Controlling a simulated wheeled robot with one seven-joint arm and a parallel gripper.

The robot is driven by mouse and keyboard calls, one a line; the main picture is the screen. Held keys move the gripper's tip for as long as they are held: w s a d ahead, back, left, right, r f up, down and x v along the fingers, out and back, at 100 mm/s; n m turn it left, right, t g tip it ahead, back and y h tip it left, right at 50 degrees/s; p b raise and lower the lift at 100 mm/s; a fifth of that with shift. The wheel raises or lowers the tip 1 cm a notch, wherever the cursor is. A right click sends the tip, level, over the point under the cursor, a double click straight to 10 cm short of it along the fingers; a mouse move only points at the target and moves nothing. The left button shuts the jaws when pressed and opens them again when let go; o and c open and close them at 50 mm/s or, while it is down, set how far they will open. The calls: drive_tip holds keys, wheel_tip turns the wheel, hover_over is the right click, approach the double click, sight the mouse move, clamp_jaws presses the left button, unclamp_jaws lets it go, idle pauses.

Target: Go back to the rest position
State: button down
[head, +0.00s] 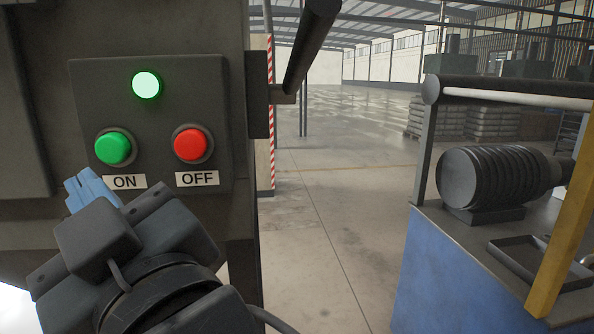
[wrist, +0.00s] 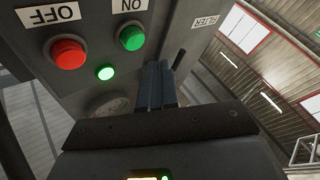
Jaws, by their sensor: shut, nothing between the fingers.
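My gripper (head: 88,188) is in front of the control panel (head: 150,72) at the left of the head view, just below the green ON button (head: 113,148). Its blue fingers are shut with nothing between them; they also show in the wrist view (wrist: 158,84). The red OFF button (head: 191,144) is to the right of the green one. The round lamp (head: 146,85) above them is lit green. The wrist view shows the red button (wrist: 68,54), the green button (wrist: 132,37) and the lit lamp (wrist: 105,73) near the fingers. Whether the fingertips touch the panel cannot be told.
A dark bar handle (head: 308,45) sticks out from the machine right of the panel. A blue workbench (head: 440,275) with a ribbed dark cylinder (head: 490,178) and a yellow post (head: 567,235) stands at the right. Clear concrete floor (head: 320,215) lies between machine and bench.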

drive_tip(key=s+d+f+m+t+h, duration=0.2)
drive_tip(key=d+f+m+h, duration=0.35)
drive_tip(key=d+f, duration=0.65)
drive_tip(key=s+d+f+m+t+h, duration=0.25)
drive_tip(key=d+f+m+h, duration=0.3)
drive_tip(key=d+f, duration=0.6)
drive_tip(key=s+d+f+m+g+h, duration=0.1)
drive_tip(key=s+d+f+m+h, duration=0.1)
drive_tip(key=s+d, duration=0.6)
drive_tip(key=s+d+f+m+g+h, duration=0.1)
drive_tip(key=s+d+f+m+h, duration=0.2)
drive_tip(key=s+d, duration=0.5)
drive_tip(key=shift+s+d+f+h, duration=0.4)
drive_tip(key=shift+s+f+h, duration=0.35)
drive_tip(key=shift+s, duration=2.2)
